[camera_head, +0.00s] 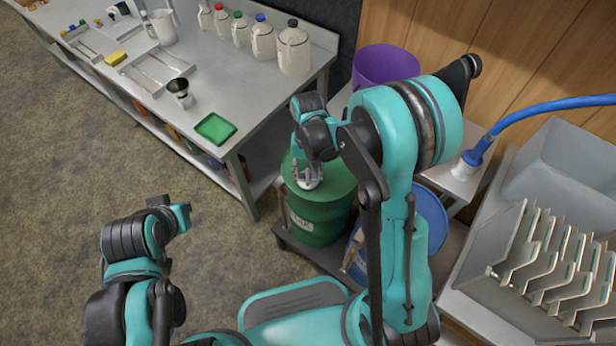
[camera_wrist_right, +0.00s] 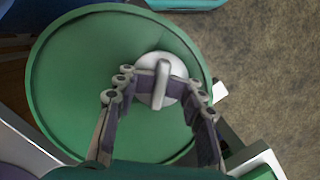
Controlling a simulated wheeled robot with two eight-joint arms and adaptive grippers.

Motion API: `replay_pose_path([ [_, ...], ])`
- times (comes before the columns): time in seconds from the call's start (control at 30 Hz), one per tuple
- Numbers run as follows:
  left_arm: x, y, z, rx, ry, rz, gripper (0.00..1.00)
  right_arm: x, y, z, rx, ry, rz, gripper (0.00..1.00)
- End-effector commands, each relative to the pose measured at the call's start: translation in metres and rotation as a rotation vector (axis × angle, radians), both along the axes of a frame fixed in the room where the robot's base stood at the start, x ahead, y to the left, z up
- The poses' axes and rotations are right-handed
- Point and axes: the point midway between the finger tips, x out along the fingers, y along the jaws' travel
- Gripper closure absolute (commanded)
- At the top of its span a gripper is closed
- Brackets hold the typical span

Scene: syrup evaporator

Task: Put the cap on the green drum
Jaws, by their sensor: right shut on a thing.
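The green drum (camera_head: 318,215) stands upright on a low dark platform, with a pale label on its side. Its round green top (camera_wrist_right: 85,75) fills much of the right wrist view. The cap (camera_wrist_right: 162,80) is a pale grey-white disc with a raised bar across it. It shows over the drum's top, off-centre, and also in the head view (camera_head: 308,180). My right gripper (camera_wrist_right: 160,90) points down at the drum top and is shut on the cap; I cannot tell whether the cap is seated. My left gripper (camera_head: 180,217) is over the floor, away from the drum; its fingers are unclear.
A blue drum (camera_head: 432,215) stands right of the green one, partly behind my arm. A purple bucket (camera_head: 385,64) is behind. A steel bench (camera_head: 255,95) holds several jugs and a green tray (camera_head: 215,128). A grey rack of plates (camera_head: 550,260) stands right. Floor at left is clear.

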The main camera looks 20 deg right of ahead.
Motion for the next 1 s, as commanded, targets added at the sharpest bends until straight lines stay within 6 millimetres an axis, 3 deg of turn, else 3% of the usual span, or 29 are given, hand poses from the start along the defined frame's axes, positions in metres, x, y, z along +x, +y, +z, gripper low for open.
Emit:
replay_pose_path([
  [0.5, 0.0000, 0.0000, -0.0026, 0.000, 0.000, 0.000, 1.00, -0.0007, 0.0003, -0.0016, 0.001, 0.001, -0.132, 1.00],
  [0.8, -0.0001, 0.0000, -0.0068, 0.000, 0.000, 0.000, 1.00, -0.0009, 0.0004, -0.0019, 0.000, 0.001, -0.416, 1.00],
  [1.0, 0.0000, 0.0000, -0.0064, 0.000, 0.000, 0.000, 1.00, -0.0009, 0.0005, -0.0015, 0.000, 0.001, -0.420, 1.00],
])
